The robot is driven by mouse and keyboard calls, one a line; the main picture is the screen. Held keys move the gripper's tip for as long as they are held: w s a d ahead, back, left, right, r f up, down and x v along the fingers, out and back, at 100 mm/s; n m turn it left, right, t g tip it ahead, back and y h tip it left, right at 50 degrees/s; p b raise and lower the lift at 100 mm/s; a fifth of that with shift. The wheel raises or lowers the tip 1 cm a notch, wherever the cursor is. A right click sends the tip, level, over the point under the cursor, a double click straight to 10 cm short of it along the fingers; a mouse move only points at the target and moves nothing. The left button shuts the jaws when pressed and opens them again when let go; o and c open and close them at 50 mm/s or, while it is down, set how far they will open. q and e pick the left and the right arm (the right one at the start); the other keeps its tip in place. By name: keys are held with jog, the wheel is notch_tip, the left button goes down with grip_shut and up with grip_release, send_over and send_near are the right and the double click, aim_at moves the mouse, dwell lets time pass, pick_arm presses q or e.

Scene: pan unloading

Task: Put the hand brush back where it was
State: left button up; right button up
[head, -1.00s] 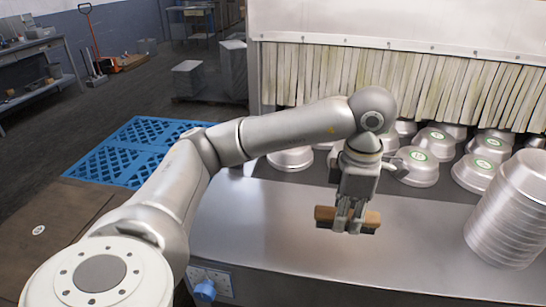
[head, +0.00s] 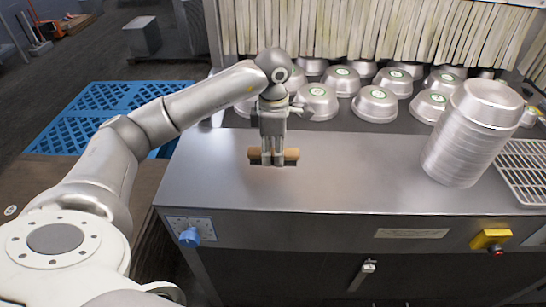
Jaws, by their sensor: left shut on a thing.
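The hand brush (head: 291,154) has a light brown wooden body with a darker underside. It lies crosswise in my left gripper (head: 272,162), which is shut on it and points down. The brush is at the left part of the steel counter (head: 340,185), low over or touching the surface; I cannot tell which. The gripper fingers hide the middle of the brush. My right gripper is not in view.
Several upturned metal pans (head: 375,104) with green labels stand behind the gripper, before a strip curtain (head: 350,30). A tall pan stack (head: 466,140) stands at right, beside a wire rack (head: 525,170). The counter between brush and stack is clear.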

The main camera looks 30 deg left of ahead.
aim_at(273, 171)
pick_arm(q)
jog(key=shift+w+a+f, duration=0.25)
jog(key=shift+w+f, duration=0.15)
jog(key=shift+f, duration=0.2)
jog(key=shift+w+a+f, duration=0.25)
jog(key=shift+w+f, duration=0.15)
jog(key=shift+f, duration=0.15)
notch_tip(273, 171, down, 3)
jog(key=shift+w+r+p, duration=0.1)
jog(key=shift+p, duration=0.95)
jog(key=shift+a+f, duration=0.1)
jog(key=shift+f, duration=0.15)
jog(key=shift+f, duration=0.1)
jog(key=shift+f, duration=0.15)
jog(key=o, duration=1)
